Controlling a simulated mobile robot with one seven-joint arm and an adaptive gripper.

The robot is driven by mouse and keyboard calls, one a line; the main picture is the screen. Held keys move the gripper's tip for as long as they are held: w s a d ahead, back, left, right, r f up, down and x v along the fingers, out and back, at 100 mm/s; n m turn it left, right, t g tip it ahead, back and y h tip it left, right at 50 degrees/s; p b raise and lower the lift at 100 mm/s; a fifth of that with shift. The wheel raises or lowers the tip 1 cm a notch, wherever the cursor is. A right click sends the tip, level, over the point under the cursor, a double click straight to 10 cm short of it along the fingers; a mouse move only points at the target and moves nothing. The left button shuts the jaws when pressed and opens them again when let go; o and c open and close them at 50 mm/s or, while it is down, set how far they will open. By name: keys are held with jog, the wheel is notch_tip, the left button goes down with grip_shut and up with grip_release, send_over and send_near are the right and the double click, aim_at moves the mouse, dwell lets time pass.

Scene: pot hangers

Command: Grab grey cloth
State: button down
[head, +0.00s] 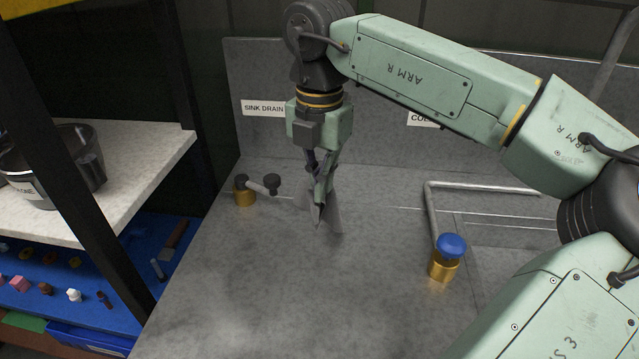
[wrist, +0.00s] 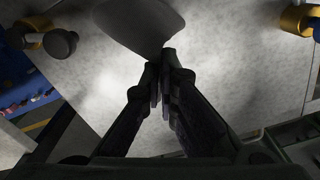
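A grey cloth (head: 333,217) hangs from the fingertips of my gripper (head: 321,197), above the grey counter (head: 300,290). In the wrist view the cloth (wrist: 138,24) shows as a smooth grey flap beyond the fingertips. The fingers of my gripper (wrist: 163,85) are nearly together there, with the cloth's near corner between their tips. The pinched part of the cloth is hidden by the fingers. The cloth appears clear of the counter, though its lowest edge is hard to judge.
A brass fitting with dark knobs (head: 246,192) stands at the counter's left. A brass valve with a blue cap (head: 446,258) and a bent metal pipe (head: 432,205) are at the right. A shelf with a dark bucket (head: 88,165) stands at the left. The front counter is clear.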

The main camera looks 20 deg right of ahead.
notch_tip(320, 180, up, 9)
jog(key=p, duration=0.3)
jog(key=shift+d+p, duration=0.15)
jog(key=shift+p, duration=0.2)
